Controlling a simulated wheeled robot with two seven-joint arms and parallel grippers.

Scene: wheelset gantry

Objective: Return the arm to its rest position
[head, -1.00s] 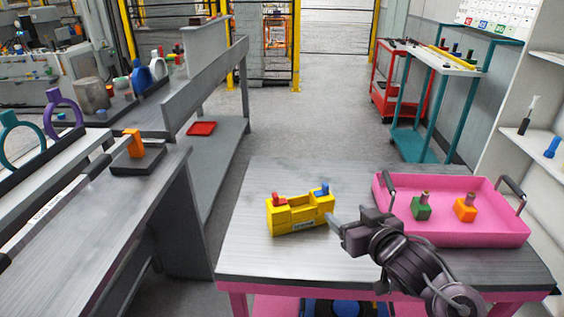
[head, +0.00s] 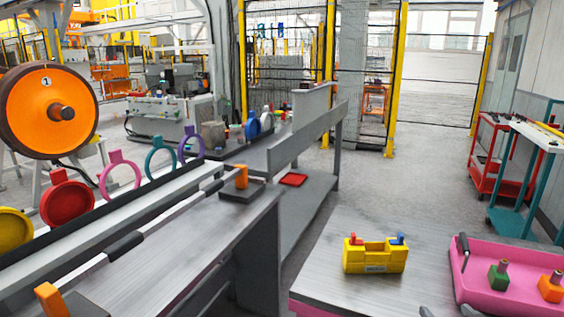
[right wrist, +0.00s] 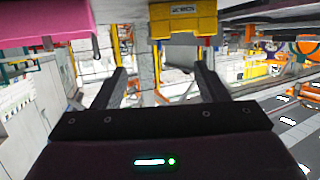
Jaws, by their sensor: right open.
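My right gripper (right wrist: 162,84) shows in the right wrist view with its two dark fingers spread wide and nothing between them. In the head view only small dark parts of it (head: 445,311) show at the bottom edge, in front of the table. A yellow box (head: 374,257) with red and blue pieces on top stands on the grey-topped table (head: 330,240), beyond my gripper. It also shows at the top of the right wrist view (right wrist: 183,20). My left gripper is not in view.
A pink tray (head: 478,251) with a green and an orange block sits right of the yellow box. A long grey bench (head: 190,255) with several coloured rings runs along the left. Open floor (head: 380,180) lies beyond the table.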

